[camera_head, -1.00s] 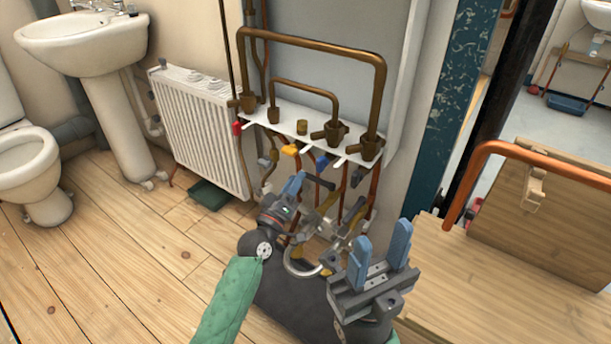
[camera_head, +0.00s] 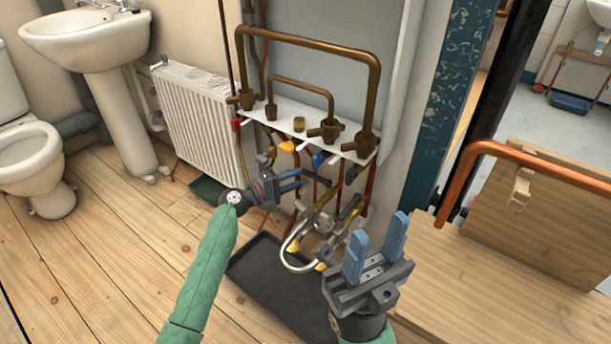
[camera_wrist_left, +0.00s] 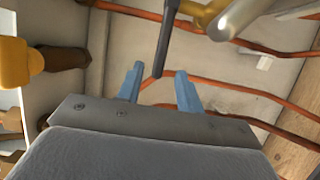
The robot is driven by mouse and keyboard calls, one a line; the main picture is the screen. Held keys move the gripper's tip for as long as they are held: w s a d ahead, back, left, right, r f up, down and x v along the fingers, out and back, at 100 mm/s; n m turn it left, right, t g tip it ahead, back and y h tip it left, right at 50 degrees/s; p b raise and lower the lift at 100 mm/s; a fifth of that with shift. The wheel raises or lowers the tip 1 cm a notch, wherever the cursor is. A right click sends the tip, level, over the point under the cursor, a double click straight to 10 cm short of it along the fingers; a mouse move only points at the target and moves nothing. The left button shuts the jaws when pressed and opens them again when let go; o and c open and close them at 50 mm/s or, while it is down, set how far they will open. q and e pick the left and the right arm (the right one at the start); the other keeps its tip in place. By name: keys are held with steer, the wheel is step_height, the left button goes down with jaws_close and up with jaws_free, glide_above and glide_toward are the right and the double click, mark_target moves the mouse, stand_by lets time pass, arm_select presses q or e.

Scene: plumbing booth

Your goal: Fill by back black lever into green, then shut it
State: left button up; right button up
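Dark levers stick out below the white pipe shelf; the upper one (camera_head: 319,178) is close to the blue fingertips of my left gripper (camera_head: 299,180). In the left wrist view, my left gripper (camera_wrist_left: 159,83) is open and the end of a dark lever (camera_wrist_left: 164,40) shows between its fingertips. Contact cannot be told. My right gripper (camera_head: 377,246) is open and empty, fingers up, in front of the pipework.
A chrome curved spout (camera_head: 290,250) and yellow-handled fittings crowd below the shelf (camera_head: 290,128). A black tray (camera_head: 265,280) lies on the floor beneath. A wooden bench (camera_head: 480,285) with a copper pipe (camera_head: 462,190) stands right. The wooden floor at left is clear.

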mark_target(305, 175)
arm_select(q)
steer(key=shift+b+x, duration=0.4)
steer(key=shift+x, duration=1.95)
jaws_close()
